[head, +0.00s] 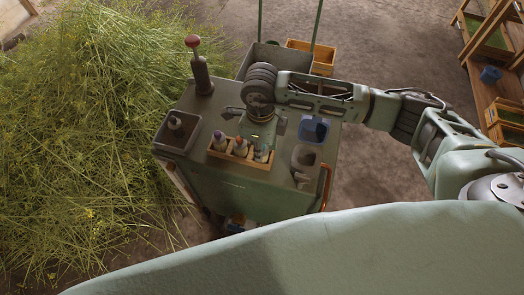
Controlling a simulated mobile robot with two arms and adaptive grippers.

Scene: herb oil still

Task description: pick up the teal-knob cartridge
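A small wooden rack (230,158) on the top of a grey-green cart holds several pale cartridges. One has a blue-violet knob (219,134), one an orange knob (239,140). The rightmost cartridge (262,153) looks teal-grey at the top; its knob is small and partly shaded, so its colour is uncertain. My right gripper (259,128) comes in from the right and hangs over the cart just behind the rack's right end. Its fingers are spread apart, with nothing seen between them. Whether it touches a cartridge cannot be told. My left gripper is out of view.
The cart top (205,108) also carries a dark square tray (172,141) with a dark knobbed piece, a red-knobbed lever (201,73), a blue container (314,129) and a grey cup-like holder (304,157). Cut herbs (80,130) heap at left; wooden shelving (490,60) stands at right.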

